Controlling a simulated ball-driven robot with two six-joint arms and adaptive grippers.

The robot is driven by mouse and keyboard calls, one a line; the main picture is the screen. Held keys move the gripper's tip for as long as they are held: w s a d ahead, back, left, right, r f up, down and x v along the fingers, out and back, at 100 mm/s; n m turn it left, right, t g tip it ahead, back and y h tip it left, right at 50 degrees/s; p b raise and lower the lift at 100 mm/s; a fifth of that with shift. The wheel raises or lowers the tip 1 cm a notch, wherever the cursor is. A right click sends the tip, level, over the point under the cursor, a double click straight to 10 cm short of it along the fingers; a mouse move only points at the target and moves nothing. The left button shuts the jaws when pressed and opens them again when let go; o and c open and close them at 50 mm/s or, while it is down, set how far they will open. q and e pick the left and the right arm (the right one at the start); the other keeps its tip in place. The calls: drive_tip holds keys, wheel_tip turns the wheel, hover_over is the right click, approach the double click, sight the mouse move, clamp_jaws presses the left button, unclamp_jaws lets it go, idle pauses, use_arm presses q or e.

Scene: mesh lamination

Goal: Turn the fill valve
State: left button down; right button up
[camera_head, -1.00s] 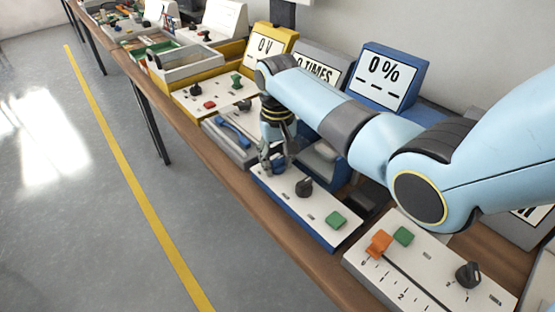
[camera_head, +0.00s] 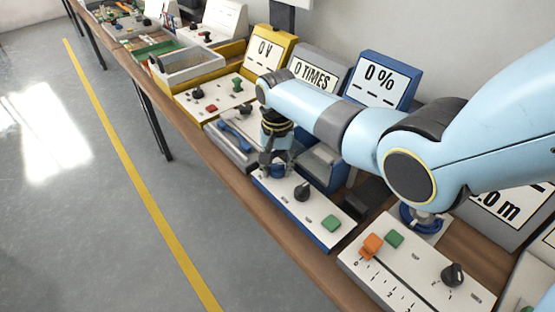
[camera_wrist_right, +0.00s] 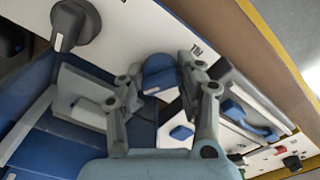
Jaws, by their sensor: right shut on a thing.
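The fill valve appears to be the blue rounded knob (camera_head: 278,171) at the far left end of a white-topped blue panel (camera_head: 316,215). It also shows between the fingertips in the right wrist view (camera_wrist_right: 159,72). My right gripper (camera_head: 271,168) points down over that end of the panel, shut on the blue knob, with one finger on each side. The fingers partly hide the knob in the head view. The same panel carries a black knob (camera_head: 303,191) and a green button (camera_head: 331,223). The blue display (camera_head: 383,77) behind reads 0 %. My left gripper is not in view.
A grey display (camera_head: 318,71) reads 0 TIMES and a yellow one (camera_head: 266,53) reads 0 V. A panel with an orange slider (camera_head: 372,244) stands nearer at right. Blue handled tools (camera_head: 235,134) lie left of the gripper. The floor beyond the table's front edge is clear.

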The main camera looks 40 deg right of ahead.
sight(277, 164)
drive_tip(key=shift+m+p, duration=0.4)
drive_tip(key=shift+m, duration=0.4)
drive_tip(key=shift+w, duration=0.1)
drive_tip(key=o, duration=1.1)
drive_tip(key=shift+o, duration=0.2)
drive_tip(key=shift+r, duration=0.1)
wheel_tip(277, 164, up, 12)
